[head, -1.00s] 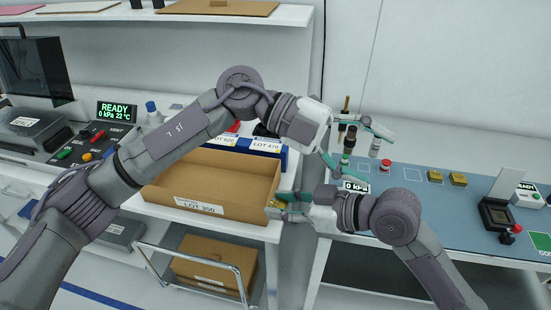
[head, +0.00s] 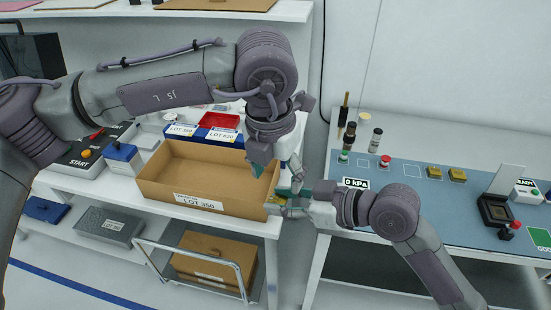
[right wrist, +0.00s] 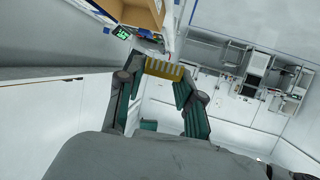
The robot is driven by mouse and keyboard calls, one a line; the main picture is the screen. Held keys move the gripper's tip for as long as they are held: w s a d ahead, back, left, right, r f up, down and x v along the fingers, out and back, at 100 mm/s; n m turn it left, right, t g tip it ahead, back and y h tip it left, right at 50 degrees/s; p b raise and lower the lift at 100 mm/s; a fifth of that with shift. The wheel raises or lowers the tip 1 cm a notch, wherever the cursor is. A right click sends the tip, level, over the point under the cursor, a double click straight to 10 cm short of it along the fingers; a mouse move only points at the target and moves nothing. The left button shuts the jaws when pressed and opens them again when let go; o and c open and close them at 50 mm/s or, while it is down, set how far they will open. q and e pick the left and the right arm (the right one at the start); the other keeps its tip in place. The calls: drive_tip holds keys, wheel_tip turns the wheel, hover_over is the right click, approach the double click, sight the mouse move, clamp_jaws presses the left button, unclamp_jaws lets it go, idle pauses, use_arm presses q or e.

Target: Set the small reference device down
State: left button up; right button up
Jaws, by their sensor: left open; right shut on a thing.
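A small gold ribbed block (right wrist: 163,69), which looks like the small reference device, sits between the fingertips of my right gripper (right wrist: 160,75) in the right wrist view. In the head view my right gripper (head: 282,203) is at the right front corner of the LOT 350 box (head: 165,188), mostly hiding the block. My right gripper is shut on it. My left gripper (head: 277,176) is open and points down just above the right gripper, at the right end of the box. I cannot tell whether its fingers touch anything.
Blue LOT bins (head: 215,134) stand behind the box. A gap separates the two tables.

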sight(280, 201)
use_arm(q)
drive_tip(key=f, duration=0.5)
drive_tip(key=w+f, duration=0.1)
drive_tip(key=f, duration=0.1)
drive_tip(key=shift+d+f, duration=0.3)
drive_tip(key=shift+s, duration=0.1)
drive_tip(key=c, duration=1)
drive_tip(key=shift+c, duration=1)
use_arm(e)
drive_tip(key=o, duration=1)
drive_tip(key=shift+d, duration=0.1)
